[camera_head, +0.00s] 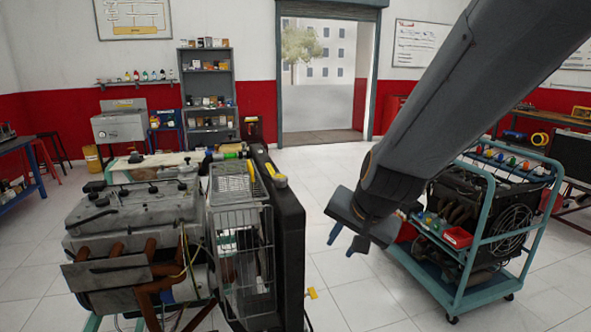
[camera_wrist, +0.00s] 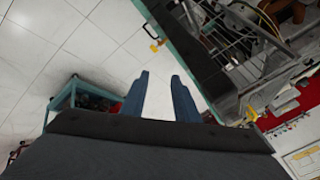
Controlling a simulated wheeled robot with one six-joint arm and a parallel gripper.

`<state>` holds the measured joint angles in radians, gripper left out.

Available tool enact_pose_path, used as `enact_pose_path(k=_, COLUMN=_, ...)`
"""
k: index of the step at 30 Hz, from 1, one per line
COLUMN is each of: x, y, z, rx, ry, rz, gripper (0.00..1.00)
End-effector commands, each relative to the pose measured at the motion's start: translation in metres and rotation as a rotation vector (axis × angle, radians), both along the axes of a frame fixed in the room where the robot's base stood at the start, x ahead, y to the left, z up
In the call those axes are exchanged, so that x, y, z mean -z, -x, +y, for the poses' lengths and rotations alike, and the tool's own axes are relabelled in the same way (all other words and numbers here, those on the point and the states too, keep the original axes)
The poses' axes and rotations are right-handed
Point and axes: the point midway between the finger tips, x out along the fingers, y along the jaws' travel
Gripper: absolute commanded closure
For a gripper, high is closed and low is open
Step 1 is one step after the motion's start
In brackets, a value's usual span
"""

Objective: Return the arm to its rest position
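My arm (camera_head: 450,95) reaches in from the upper right of the head view and slants down to the left. My gripper (camera_head: 345,242) hangs at its end, over the tiled floor between the two engine trainers. In the wrist view my gripper's two blue fingers (camera_wrist: 159,78) are apart, with only white floor tiles showing between them. It holds nothing.
A large engine trainer (camera_head: 130,220) with a wire guard and dark radiator (camera_head: 287,235) stands left of my gripper. A teal cart (camera_head: 460,300) carrying another engine stands close on the right. Tiled floor (camera_head: 345,300) lies clear between them. Shelves (camera_head: 208,90) stand behind.

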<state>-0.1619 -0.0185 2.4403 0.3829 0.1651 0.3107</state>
Motion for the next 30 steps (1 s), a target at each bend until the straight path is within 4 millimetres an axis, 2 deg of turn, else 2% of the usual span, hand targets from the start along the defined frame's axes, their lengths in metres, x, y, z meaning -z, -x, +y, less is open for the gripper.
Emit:
enact_pose_path(k=1, x=0.016, y=0.017, z=-0.019, rx=-0.068, ry=0.068, rz=0.044, gripper=0.72)
enact_pose_path(k=3, x=0.034, y=0.039, z=-0.039, rx=-0.17, ry=0.152, rz=0.103, gripper=0.72)
enact_pose_path(k=10, x=0.076, y=0.108, z=-0.096, rx=-0.461, ry=0.348, rz=0.285, gripper=0.72)
enact_pose_path(k=20, x=0.14, y=0.107, z=-0.091, rx=-0.47, ry=0.324, rz=0.353, gripper=0.72)
enact_pose_path(k=27, x=0.196, y=0.111, z=-0.09, rx=-0.48, ry=0.304, rz=0.43, gripper=0.72)
enact_pose_path(k=30, x=0.214, y=0.113, z=-0.09, rx=-0.484, ry=0.296, rz=0.458, gripper=0.72)
